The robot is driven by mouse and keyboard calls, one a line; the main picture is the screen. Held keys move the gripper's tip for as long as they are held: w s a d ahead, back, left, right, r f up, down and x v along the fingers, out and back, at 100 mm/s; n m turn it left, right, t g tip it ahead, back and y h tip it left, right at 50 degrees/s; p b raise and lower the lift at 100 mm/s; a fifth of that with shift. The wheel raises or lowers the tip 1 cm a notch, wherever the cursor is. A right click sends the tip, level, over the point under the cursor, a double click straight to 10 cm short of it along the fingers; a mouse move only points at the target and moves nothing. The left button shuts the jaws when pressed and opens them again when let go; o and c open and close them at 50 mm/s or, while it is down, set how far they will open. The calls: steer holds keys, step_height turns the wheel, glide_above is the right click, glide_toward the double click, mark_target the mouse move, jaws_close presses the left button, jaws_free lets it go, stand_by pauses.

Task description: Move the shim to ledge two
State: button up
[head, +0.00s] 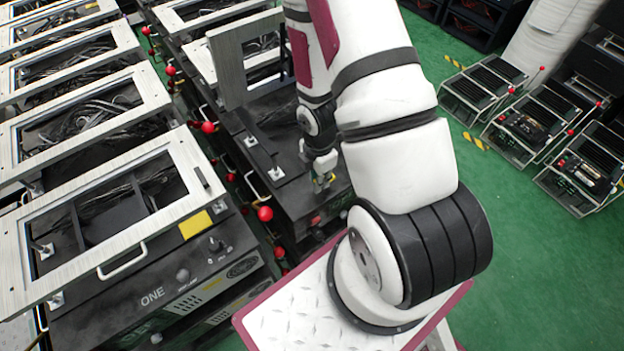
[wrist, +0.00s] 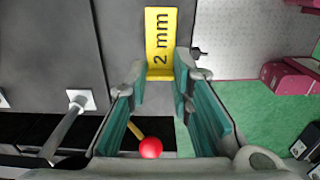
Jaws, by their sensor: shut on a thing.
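The shim (wrist: 160,35) is a yellow plate marked "2 mm" in the wrist view. Its near end is between the tips of my gripper (wrist: 160,78), whose green-padded fingers are shut on it. Dark surface lies behind the shim; I cannot tell if they touch. In the head view my gripper (head: 323,178) is small, over the near end of the second dark fixture (head: 290,200). The shim is not clear there. No label reading two is visible, so I cannot pick out ledge two. The fixture to the left is marked "ONE" (head: 152,296).
A yellow piece (head: 195,225) sits on fixture ONE's front edge. Red-knobbed levers (head: 265,213) stand between the fixtures. A red knob (wrist: 150,147) shows between my fingers in the wrist view. An upright grey frame (head: 232,65) stands behind my gripper. Green floor (head: 520,240) is open at right.

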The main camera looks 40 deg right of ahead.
steer(key=shift+w+d+f, duration=0.1)
steer(key=shift+w, duration=0.55)
steer(key=shift+w+f, duration=0.1)
steer(key=shift+f, duration=1.65)
steer(key=shift+f, duration=0.15)
steer(key=o, duration=0.7)
